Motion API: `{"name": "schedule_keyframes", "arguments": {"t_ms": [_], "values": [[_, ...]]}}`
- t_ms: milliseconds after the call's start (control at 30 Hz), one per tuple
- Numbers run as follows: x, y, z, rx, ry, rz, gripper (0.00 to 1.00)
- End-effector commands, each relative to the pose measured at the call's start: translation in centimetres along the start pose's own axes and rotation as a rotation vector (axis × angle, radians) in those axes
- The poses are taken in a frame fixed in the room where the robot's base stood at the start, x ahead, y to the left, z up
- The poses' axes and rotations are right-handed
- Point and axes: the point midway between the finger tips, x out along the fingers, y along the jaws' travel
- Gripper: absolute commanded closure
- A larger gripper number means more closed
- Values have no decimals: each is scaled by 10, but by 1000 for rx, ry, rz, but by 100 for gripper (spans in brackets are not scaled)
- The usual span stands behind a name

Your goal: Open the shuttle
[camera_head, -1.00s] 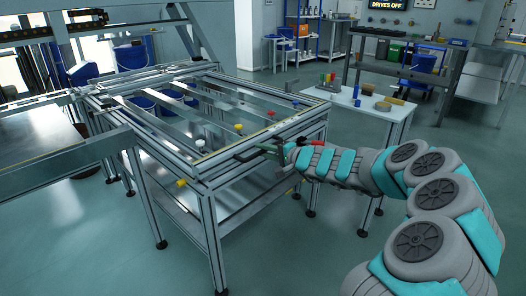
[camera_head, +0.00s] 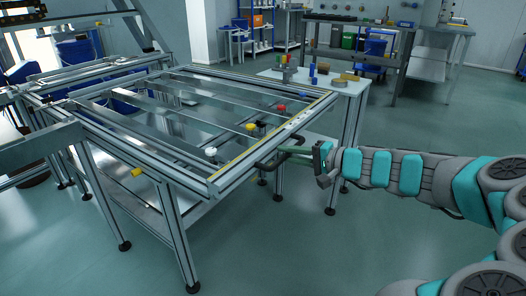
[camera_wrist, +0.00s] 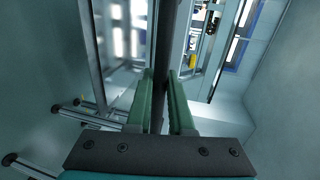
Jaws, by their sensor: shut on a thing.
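The panel fixture, a metal frame table, stands left of centre in the head view, with a front rail (camera_head: 120,152). Its right side carries a rail with a yellow strip (camera_head: 236,166), which may be the shuttle; I cannot tell for sure. A dark handle bar (camera_head: 268,163) sticks out from that side. My gripper (camera_head: 290,156) reaches it from the right, its green fingers at the handle. In the wrist view the dark bar (camera_wrist: 167,50) runs between the two green fingers of my gripper (camera_wrist: 166,85), which are shut on it. The handle's far end is unclear.
White (camera_head: 210,151), yellow (camera_head: 250,127) and red (camera_head: 281,107) knobs sit along the fixture's right side. A white side table (camera_head: 345,87) with small coloured items stands behind it. The floor (camera_head: 300,240) at front right is clear apart from my arm.

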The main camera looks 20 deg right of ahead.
Motion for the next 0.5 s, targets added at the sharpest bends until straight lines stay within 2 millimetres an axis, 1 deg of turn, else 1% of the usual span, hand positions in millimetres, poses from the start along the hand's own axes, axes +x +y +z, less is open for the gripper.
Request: {"name": "schedule_keyframes", "arguments": {"t_ms": [33, 200, 400, 500], "values": [[-15, 10, -2, -1, 8, 4, 100], [-60, 18, -3, -2, 11, 6, 100], [-103, 26, -3, -3, 10, 5, 100], [-119, 29, -2, -2, 8, 4, 100]]}}
